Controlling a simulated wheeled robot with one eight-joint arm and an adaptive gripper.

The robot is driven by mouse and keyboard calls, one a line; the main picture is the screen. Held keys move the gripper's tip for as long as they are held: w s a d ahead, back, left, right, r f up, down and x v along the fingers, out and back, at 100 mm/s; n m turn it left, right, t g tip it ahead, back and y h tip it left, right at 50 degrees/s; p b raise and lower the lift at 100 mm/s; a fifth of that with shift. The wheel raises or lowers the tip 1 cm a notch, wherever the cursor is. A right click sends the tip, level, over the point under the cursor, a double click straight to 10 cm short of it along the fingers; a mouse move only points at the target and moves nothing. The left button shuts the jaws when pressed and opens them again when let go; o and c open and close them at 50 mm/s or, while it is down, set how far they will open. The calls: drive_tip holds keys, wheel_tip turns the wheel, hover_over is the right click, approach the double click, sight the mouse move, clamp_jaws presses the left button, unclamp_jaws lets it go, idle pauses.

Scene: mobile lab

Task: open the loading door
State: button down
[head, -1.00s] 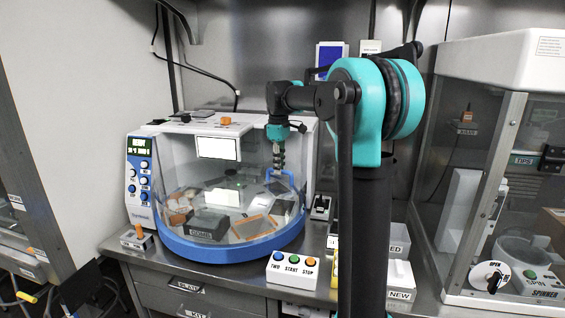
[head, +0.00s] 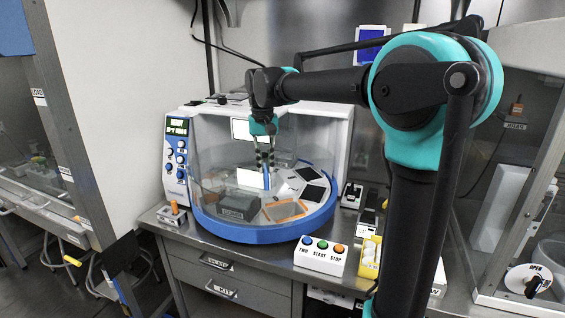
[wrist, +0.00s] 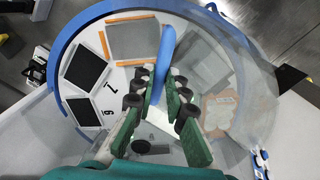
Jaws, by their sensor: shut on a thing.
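The loading door (head: 225,165) is the clear curved panel on the front of the white and blue machine (head: 178,160). Its blue upright handle (head: 267,180) stands near the middle of the front, and it also shows in the wrist view (wrist: 166,50). My gripper (head: 265,164) comes down from above and is shut on the handle. In the wrist view its green fingers with dark pads (wrist: 157,86) lie on both sides of the handle. The door panel covers the left part of the opening; the right part looks uncovered.
Inside are a dark grey block (head: 238,207), an orange-framed plate (head: 285,210) and dark plates (head: 309,174). A button box (head: 320,256) stands in front on the bench, a joystick box (head: 173,214) at the left. A glass cabinet (head: 520,200) stands at the right.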

sight(243, 180)
drive_tip(key=a+m, duration=0.1)
drive_tip(key=a, duration=0.1)
drive_tip(key=a+m, duration=0.1)
drive_tip(key=a, duration=0.2)
drive_tip(key=shift+w+a+m, duration=0.15)
drive_tip(key=shift+m, duration=0.25)
drive_tip(key=shift+w+a+m, duration=0.15)
drive_tip(key=shift+a+m, duration=0.25)
drive_tip(key=shift+a, duration=0.2)
drive_tip(key=shift+w+a+m, duration=0.15)
drive_tip(key=shift+a+m, duration=0.25)
drive_tip(key=shift+a, duration=0.15)
drive_tip(key=c, duration=1.5)
unclamp_jaws()
drive_tip(key=shift+c, duration=0.2)
drive_tip(key=shift+r, duration=0.15)
wheel_tip(243, 180, up, 12)
drive_tip(key=shift+a, duration=0.15)
